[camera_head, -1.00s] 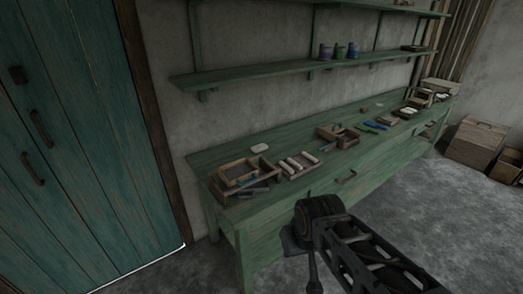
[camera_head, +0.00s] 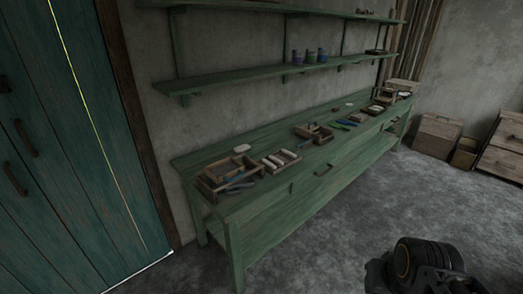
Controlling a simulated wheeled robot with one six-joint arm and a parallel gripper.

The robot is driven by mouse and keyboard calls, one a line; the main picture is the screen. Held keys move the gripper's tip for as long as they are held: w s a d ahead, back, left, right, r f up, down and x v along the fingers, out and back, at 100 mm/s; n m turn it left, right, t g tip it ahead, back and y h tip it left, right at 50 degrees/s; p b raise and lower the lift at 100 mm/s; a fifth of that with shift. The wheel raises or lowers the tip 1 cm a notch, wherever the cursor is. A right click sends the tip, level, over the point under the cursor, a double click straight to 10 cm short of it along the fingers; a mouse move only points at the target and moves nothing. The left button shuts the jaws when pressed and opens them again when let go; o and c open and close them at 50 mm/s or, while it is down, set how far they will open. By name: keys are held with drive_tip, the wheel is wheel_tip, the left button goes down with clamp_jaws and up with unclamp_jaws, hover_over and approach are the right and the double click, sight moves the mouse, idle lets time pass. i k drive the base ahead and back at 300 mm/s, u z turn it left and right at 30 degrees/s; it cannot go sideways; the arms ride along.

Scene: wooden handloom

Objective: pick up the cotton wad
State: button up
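A small white oval pad (camera_head: 241,149) lies on the green workbench (camera_head: 290,187), behind the wooden trays at its left end. It may be the cotton wad, but it is too small to tell. A small pale lump (camera_head: 335,109) lies farther back on the bench and is also too small to identify. A dark joint of my arm shows at the lower right, over the floor and apart from the bench. The fingers of my gripper do not show.
Wooden trays (camera_head: 212,189) and a tray of white rolls (camera_head: 270,169) stand on the bench's near end. A wooden box (camera_head: 313,139) and blue and green tools (camera_head: 345,124) lie farther along. Shelves (camera_head: 230,79) hang above. The floor (camera_head: 345,235) in front is clear.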

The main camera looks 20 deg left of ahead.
sight(244, 147)
drive_tip(key=z, duration=0.2)
drive_tip(key=i, duration=2)
drive_tip(key=u, duration=1.35)
drive_tip(key=i, duration=0.75)
drive_tip(key=u, duration=0.75)
